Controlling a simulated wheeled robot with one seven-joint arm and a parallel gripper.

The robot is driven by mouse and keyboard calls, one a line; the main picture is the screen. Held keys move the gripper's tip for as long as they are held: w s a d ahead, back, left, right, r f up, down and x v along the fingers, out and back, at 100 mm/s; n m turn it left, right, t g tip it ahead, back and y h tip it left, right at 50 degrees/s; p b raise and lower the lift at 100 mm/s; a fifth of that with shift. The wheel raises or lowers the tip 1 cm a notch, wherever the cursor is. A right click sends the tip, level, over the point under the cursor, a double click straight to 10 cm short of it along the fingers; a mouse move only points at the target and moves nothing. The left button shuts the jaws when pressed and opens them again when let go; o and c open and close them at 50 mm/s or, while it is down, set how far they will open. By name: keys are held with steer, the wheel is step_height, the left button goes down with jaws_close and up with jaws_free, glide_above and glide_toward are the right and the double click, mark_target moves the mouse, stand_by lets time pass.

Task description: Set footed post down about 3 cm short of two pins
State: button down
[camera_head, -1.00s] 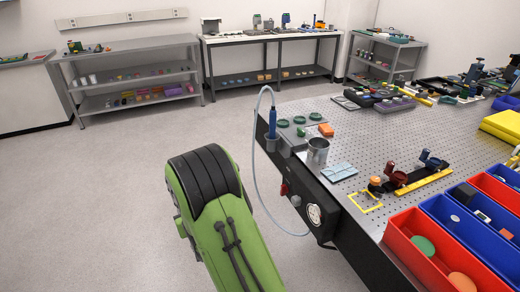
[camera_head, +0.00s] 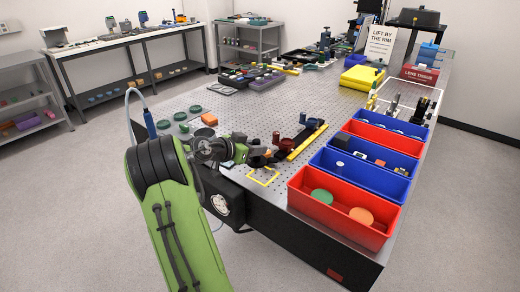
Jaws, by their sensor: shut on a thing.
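My gripper (camera_head: 254,155) is in the camera_head view at the near left edge of the perforated table, just left of the posts. It is shut on a small dark thing that I take to be the footed post; fingers and wrist mostly hide it. A dark red post (camera_head: 276,140) and a dark blue post (camera_head: 303,119) stand behind and right of it, by a yellow strip (camera_head: 308,141). A yellow square outline (camera_head: 263,178) lies on the table just below the gripper. The two pins are too small to make out. Whether the held thing touches the table, I cannot tell.
Red and blue bins (camera_head: 330,219) line the table's right side. An orange block (camera_head: 209,119) and green discs (camera_head: 181,116) lie left behind my wrist. A blue-handled tool on a cable (camera_head: 150,124) stands at the left edge. The perforated top behind the posts is mostly clear.

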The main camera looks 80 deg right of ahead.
mark_target(261, 165)
steer(key=shift+s+r+m+g+y, duration=0.15)
steer(key=shift+s+m+g+y, duration=0.2)
steer(key=shift+s, duration=0.55)
steer(key=shift+f+b, duration=1.75)
steer(key=shift+f, duration=1.6)
steer(key=shift+w+f+b, duration=0.1)
steer(key=shift+f+b, duration=0.45)
steer(key=shift+b, duration=0.05)
steer(key=c, duration=0.8)
jaws_free()
steer(key=shift+o, duration=0.2)
steer(key=p+v, duration=0.2)
steer(key=v, duration=1.3)
steer(key=shift+w+a, duration=0.2)
steer(key=shift+a, duration=0.15)
steer(key=shift+r, duration=0.2)
